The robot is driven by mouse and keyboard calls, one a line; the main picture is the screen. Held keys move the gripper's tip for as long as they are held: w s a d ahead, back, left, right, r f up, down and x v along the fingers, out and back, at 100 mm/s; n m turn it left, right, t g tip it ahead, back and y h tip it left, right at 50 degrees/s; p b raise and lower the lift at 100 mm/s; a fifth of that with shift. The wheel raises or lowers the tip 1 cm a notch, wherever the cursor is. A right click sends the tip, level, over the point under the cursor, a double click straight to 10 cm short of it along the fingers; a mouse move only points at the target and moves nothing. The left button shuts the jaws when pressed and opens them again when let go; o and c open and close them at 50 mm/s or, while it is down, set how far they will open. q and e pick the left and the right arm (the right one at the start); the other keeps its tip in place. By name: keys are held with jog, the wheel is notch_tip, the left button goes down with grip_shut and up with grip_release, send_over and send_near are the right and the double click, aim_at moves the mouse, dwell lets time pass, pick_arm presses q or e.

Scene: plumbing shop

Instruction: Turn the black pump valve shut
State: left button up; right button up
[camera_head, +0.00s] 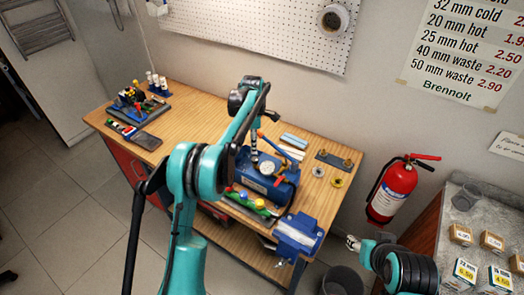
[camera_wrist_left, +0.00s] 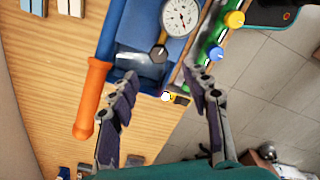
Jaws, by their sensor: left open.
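The blue pump (camera_head: 268,182) with its white dial gauge (camera_head: 267,168) stands on the wooden workbench. It also shows in the left wrist view, with the gauge (camera_wrist_left: 181,16) at the top. The black pump valve (camera_wrist_left: 158,54) is a small knob just below the gauge. I cannot make it out in the head view. My left gripper (camera_wrist_left: 160,82) is open and empty, its fingers apart on either side of the line to the valve, not touching it. My right gripper (camera_head: 353,243) is low at the right, away from the bench; its jaws are too small to judge.
An orange handle (camera_wrist_left: 92,98) sticks out beside the pump, left of my left fingers. A green strip with coloured knobs (camera_wrist_left: 221,36) lies along its other side. A blue vise (camera_head: 298,236) sits at the bench (camera_head: 187,100) corner. A red extinguisher (camera_head: 391,190) hangs on the wall.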

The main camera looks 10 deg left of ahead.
aim_at(255, 159)
pick_arm(q)
jog(key=shift+w+f, duration=0.2)
jog(key=shift+f, duration=0.1)
notch_tip(255, 159, down, 8)
jog(key=shift+r, duration=0.1)
grip_shut()
